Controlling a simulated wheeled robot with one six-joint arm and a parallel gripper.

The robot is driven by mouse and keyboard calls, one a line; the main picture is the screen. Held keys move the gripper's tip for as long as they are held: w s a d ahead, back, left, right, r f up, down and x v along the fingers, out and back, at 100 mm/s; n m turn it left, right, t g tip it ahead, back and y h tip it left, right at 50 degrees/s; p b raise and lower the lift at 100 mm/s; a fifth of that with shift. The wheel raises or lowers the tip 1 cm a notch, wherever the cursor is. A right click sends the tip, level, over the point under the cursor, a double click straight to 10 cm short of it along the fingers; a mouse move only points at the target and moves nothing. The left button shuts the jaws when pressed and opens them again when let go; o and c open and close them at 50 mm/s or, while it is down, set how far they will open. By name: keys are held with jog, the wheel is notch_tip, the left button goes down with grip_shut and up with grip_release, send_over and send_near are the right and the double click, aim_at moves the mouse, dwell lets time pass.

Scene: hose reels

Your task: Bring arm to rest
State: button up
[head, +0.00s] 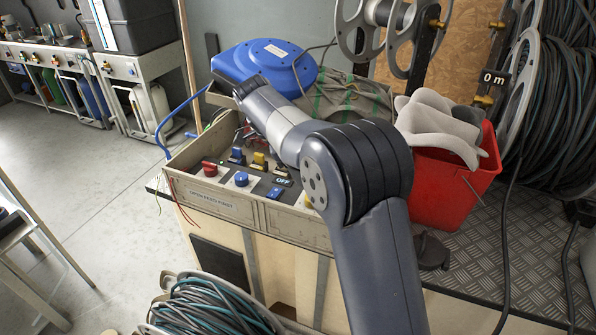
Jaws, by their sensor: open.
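My arm (375,260) rises from the bottom right of the head view, bends at a dark ribbed elbow and reaches back to the upper left. Its far end (250,88) is over an open control box (225,204), in front of a blue round-lidded thing (265,65). I cannot make out my gripper's fingers; the wrist end and the box clutter hide them.
A red bucket (455,185) with grey gloves (440,127) stands right of my elbow. Hose reels (380,15) and coiled hose (565,90) are behind and right. Another hose coil (210,308) lies at bottom left. A workbench (140,68) stands at back left.

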jog(key=shift+f, duration=0.1)
jog(key=b+x, duration=0.1)
jog(key=x, duration=1)
jog(key=shift+d+b, duration=0.15)
jog(key=shift+b, duration=0.25)
jog(key=shift+n, duration=0.3)
jog(key=shift+r, duration=0.25)
